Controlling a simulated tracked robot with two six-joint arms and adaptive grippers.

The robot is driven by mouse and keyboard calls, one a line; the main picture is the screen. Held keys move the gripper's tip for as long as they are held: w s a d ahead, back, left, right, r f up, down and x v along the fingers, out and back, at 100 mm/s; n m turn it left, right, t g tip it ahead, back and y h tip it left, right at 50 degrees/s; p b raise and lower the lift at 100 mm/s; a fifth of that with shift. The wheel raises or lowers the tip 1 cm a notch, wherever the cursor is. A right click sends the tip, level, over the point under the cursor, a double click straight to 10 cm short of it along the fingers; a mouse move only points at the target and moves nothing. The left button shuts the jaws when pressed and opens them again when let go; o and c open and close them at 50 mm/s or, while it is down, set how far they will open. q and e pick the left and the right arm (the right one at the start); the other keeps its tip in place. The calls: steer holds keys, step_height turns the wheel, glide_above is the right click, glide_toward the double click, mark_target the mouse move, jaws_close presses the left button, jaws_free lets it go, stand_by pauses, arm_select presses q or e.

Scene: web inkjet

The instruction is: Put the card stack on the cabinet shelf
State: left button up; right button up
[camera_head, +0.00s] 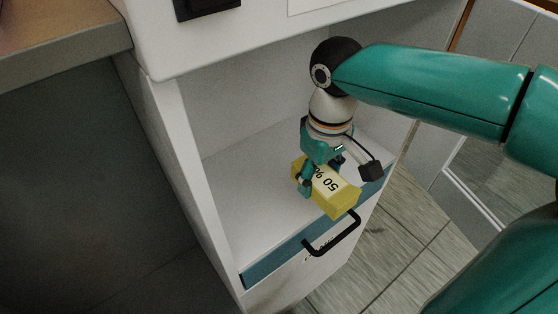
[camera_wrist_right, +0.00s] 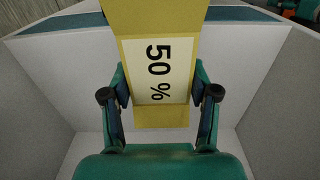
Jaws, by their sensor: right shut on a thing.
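The card stack (camera_head: 334,193) is a yellow block with a pale label reading "50 %". My right gripper (camera_head: 322,176) is shut on it, one finger on each side. In the right wrist view the card stack (camera_wrist_right: 158,72) sits between the fingertips of the right gripper (camera_wrist_right: 160,92). The cabinet shelf (camera_head: 250,195) is a white surface inside an open white cabinet with a blue front edge. The card stack is over the front right part of the shelf, near the blue edge. I cannot tell whether it touches the shelf. My left gripper is not in view.
A black handle (camera_head: 332,236) sticks out on the cabinet front below the blue edge (camera_head: 280,254). The cabinet's left wall (camera_head: 190,170) and white top (camera_head: 240,38) bound the opening. The left and back of the shelf are bare. Grey tiled floor (camera_head: 395,250) lies to the right.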

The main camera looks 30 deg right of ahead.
glide_toward(278, 170)
steer(key=shift+s+d, duration=0.1)
steer(key=shift+s, duration=0.55)
steer(key=shift+w+f, duration=0.5)
steer(key=shift+f, duration=0.35)
step_height(278, 170, down, 5)
steer(key=shift+f+b, duration=0.15)
steer(key=shift+b, duration=1.1)
steer(key=shift+w, duration=0.15)
steer(key=o, duration=1.2)
steer(key=shift+f, duration=0.1)
steer(key=shift+o, duration=0.2)
